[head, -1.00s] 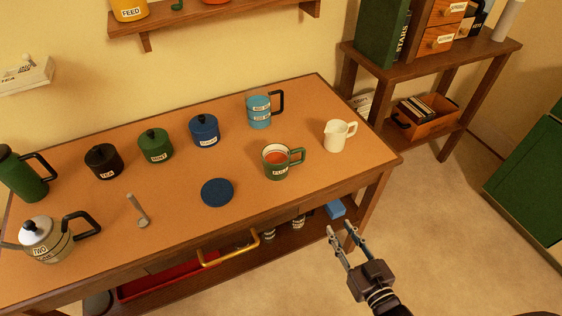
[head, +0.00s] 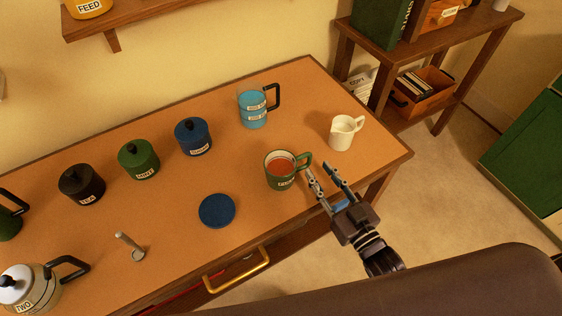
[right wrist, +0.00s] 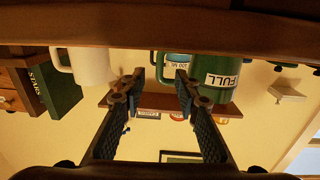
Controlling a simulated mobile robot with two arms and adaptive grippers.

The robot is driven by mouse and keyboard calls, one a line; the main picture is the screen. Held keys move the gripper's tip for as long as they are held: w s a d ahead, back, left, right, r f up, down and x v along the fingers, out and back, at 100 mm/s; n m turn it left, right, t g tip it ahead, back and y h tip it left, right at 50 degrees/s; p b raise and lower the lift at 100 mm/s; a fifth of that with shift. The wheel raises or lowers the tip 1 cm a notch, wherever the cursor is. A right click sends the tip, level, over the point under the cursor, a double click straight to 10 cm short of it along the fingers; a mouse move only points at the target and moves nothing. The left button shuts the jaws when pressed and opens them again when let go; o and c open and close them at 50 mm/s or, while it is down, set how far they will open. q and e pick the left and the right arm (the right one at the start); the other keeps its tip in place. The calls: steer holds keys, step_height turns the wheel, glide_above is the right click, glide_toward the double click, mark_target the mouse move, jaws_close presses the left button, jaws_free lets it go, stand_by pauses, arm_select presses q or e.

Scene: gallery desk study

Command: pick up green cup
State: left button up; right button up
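The green cup (head: 275,180) stands upright on the desk near its front edge, with reddish-brown liquid inside and its handle toward the right. In the right wrist view, which is upside down, the green cup (right wrist: 220,68) shows a label reading FULL. My right gripper (head: 320,171) is open and empty, with its fingertips close by the handle on the right of the cup. In the right wrist view the handle shows just beyond and between the fingers of the gripper (right wrist: 160,86). I cannot tell whether they touch it. My left gripper is out of view.
A white pitcher (head: 343,133) stands behind and right of the cup. A blue measuring cup (head: 252,108) is behind it, and a flat blue disc (head: 217,211) lies to its left. Several lidded canisters and a kettle (head: 28,290) stand further left. A brass handle (head: 236,272) sticks out in front.

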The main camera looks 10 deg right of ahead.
mark_target(309, 157)
steer(key=shift+w+a+r, duration=0.1)
steer(key=shift+w+r, duration=0.05)
steer(key=shift+w, duration=0.2)
steer(key=shift+x, duration=0.9)
steer(key=x, duration=0.3)
steer(key=shift+w+a+p, duration=0.1)
steer(key=shift+w+p, duration=0.1)
steer(key=shift+p, duration=0.15)
steer(key=shift+w, duration=0.1)
jaws_close()
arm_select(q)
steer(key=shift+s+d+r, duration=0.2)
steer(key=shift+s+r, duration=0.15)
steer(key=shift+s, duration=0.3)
